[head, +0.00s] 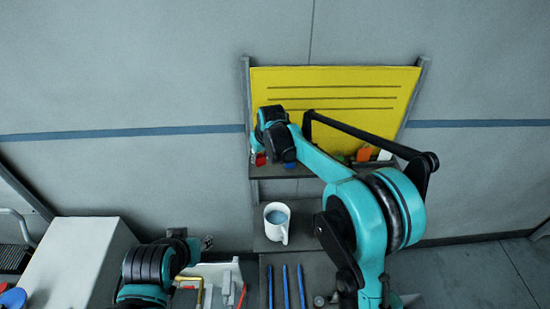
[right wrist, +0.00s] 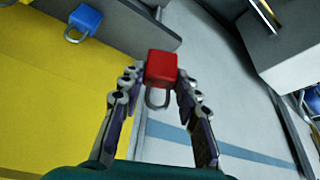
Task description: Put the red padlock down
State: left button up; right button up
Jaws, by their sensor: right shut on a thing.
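The red padlock (right wrist: 161,68) is between the fingertips of my right gripper (right wrist: 158,85), which is shut on it. Its body points away from the gripper and its metal shackle hangs towards the palm. In the head view the red padlock (head: 260,159) shows small, under my right wrist at the left end of the dark shelf (head: 262,173). I cannot tell whether it touches the shelf. A blue padlock (right wrist: 86,20) lies apart from it, to the left in the right wrist view. My left arm is at the lower left of the head view; its fingers are not clear.
A yellow board (head: 335,80) with dark lines stands behind the shelf. Orange and green items (head: 364,153) sit further right on it. A white mug (head: 277,222) stands on a lower step. Several blue rods (head: 286,287) lie below, beside a white bin (head: 215,272).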

jog(key=w+f, duration=0.1)
jog(key=w, duration=0.1)
jog(key=w+d+f, duration=0.1)
jog(key=w, duration=0.1)
jog(key=w+f, duration=0.2)
jog(key=w, duration=0.1)
jog(key=shift+d+f, duration=0.1)
jog(key=shift+d, duration=0.3)
jog(key=shift+f+p, duration=0.3)
jog(key=shift+f, duration=1.75)
jog(key=shift+f, duration=0.1)
jog(key=o, duration=1.2)
